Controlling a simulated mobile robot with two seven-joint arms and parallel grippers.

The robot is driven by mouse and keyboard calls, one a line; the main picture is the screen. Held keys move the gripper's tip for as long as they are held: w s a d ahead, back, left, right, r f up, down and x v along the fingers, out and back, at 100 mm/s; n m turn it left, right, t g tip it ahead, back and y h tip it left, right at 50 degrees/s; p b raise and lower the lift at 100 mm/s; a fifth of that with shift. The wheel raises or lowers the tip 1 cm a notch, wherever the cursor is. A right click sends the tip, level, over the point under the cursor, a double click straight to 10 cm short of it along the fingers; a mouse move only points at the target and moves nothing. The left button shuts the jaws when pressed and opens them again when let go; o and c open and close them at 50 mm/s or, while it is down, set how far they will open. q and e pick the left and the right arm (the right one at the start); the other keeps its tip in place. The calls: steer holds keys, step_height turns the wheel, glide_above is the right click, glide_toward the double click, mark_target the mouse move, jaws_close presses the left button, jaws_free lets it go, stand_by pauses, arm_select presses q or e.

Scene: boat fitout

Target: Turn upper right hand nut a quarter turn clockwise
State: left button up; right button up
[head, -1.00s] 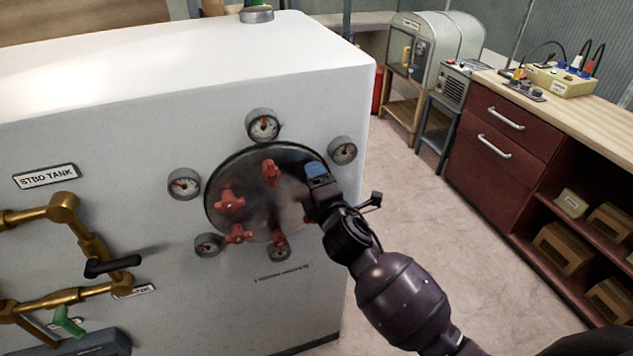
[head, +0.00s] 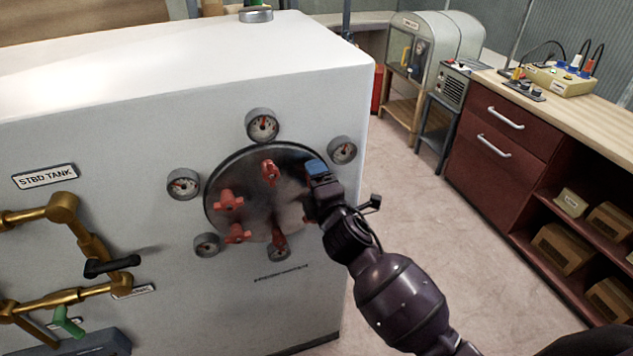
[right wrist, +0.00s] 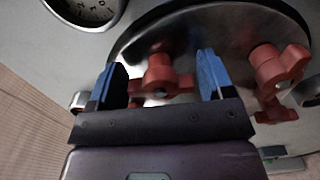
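A round metal plate (head: 262,205) with several red nuts is on the front of the white tank. A top nut (head: 268,172) and a left nut (head: 229,199) show clearly. My right gripper (head: 317,172) is at the plate's upper right edge and hides that part of it in the head view. In the right wrist view, a red nut (right wrist: 158,75) lies between the two blue fingertips of my right gripper (right wrist: 162,78). The fingers are apart, with a gap on each side of the nut. I cannot tell how deep they reach around it. My left gripper is not in view.
Round gauges surround the plate, including one at the top (head: 262,126) and one at the upper right (head: 342,150), close to my gripper. Brass pipes (head: 90,240) with a black lever stand at the left. Right of the tank is open floor (head: 400,230), then a red cabinet (head: 500,140).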

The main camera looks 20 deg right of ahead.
steer(key=s+b, duration=0.1)
steer(key=s, duration=1)
steer(key=shift+d, duration=0.2)
steer(key=shift+w, duration=0.1)
steer(key=s+d+f+m+g, duration=0.3)
steer(key=s+d+f+m, duration=0.2)
steer(key=s+f+m, duration=0.3)
steer(key=s+d+f+m+g, duration=0.3)
steer(key=s+d+f+m, duration=0.2)
steer(key=f, duration=0.9)
steer(key=s+m, duration=0.3)
steer(key=m, duration=0.2)
steer(key=shift+s+f+h, duration=0.15)
steer(key=shift+f+h, duration=0.25)
